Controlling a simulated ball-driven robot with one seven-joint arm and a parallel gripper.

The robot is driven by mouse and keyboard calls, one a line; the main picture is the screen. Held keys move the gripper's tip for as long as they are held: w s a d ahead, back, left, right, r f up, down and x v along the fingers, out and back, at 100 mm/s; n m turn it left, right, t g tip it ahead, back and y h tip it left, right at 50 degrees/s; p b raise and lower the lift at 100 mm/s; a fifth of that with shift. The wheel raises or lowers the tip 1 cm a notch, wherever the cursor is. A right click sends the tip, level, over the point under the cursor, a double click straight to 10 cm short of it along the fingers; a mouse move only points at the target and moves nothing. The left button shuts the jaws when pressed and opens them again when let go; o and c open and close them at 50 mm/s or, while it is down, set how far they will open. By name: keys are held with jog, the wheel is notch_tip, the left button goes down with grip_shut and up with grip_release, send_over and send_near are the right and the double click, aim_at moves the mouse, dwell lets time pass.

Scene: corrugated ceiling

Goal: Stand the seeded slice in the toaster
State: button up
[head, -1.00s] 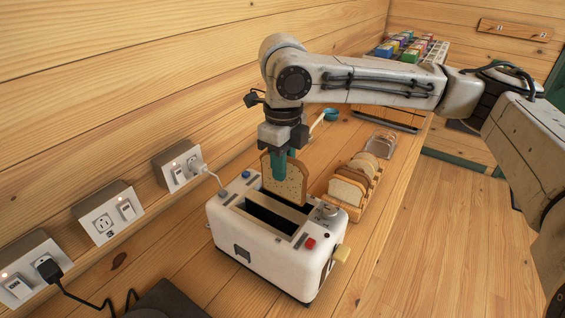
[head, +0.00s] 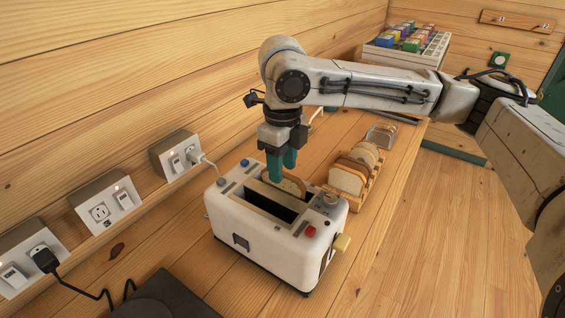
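The white toaster (head: 262,240) stands on the wooden counter, its two long slots facing up. The seeded slice (head: 291,184) stands in the far slot, with only its upper part and brown crust showing above the rim. The rest of it is hidden inside the toaster. My gripper (head: 283,173) points straight down over the left end of this slice. Its two teal fingers are spread, one on the near side and one on the far side of the slice. The near slot is empty and dark.
A wooden rack (head: 357,197) with several bread slices stands right behind the toaster, and a clear container (head: 382,134) is beyond it. Outlet boxes (head: 104,205) line the wall at left, with a cable to the toaster. A dark plate (head: 165,297) lies in front.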

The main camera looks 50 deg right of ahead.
jog(key=shift+o, duration=0.4)
jog(key=shift+r, duration=0.1)
notch_tip(320, 180, up, 11)
jog(key=shift+f+b, duration=0.2)
jog(key=shift+b, duration=0.2)
jog(key=shift+r, duration=0.1)
notch_tip(320, 180, up, 8)
jog(key=p, duration=0.7)
